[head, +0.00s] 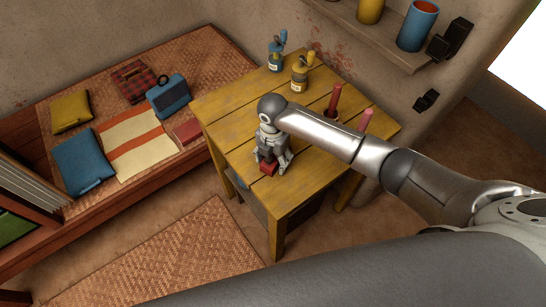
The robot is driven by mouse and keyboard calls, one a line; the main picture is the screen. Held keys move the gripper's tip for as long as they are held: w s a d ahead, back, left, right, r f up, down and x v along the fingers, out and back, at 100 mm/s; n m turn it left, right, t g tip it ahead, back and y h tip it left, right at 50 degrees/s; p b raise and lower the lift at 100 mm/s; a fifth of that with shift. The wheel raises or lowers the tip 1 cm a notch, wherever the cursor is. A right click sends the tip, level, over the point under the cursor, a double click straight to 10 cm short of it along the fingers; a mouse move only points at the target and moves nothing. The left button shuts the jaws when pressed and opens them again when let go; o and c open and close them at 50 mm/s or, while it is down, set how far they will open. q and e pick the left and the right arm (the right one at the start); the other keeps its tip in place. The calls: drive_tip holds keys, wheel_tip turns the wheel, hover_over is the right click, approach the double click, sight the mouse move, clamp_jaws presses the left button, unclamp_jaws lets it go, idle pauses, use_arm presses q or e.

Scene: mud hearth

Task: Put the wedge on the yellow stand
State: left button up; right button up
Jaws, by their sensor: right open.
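My right gripper (271,164) is over the yellow wooden table, pointing down, with its fingers apart. A small dark red block (267,169), which may be the wedge, sits at the fingertips. The fingers partly hide it, and its full shape cannot be made out. It appears to be on the tabletop. The yellow table (300,185) is the only yellow stand-like thing in view. My left gripper is not in view.
A blue bottle (275,55) and a yellow bottle (299,73) stand at the table's back. Red (334,103) and pink (367,119) upright sticks stand behind my right arm. A wall shelf (375,38) holds cups. A bed with cushions (82,162) is at left.

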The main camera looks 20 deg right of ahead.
drive_tip(key=shift+r, duration=0.1)
wheel_tip(320, 180, up, 12)
drive_tip(key=b, duration=0.1)
idle(0.4)
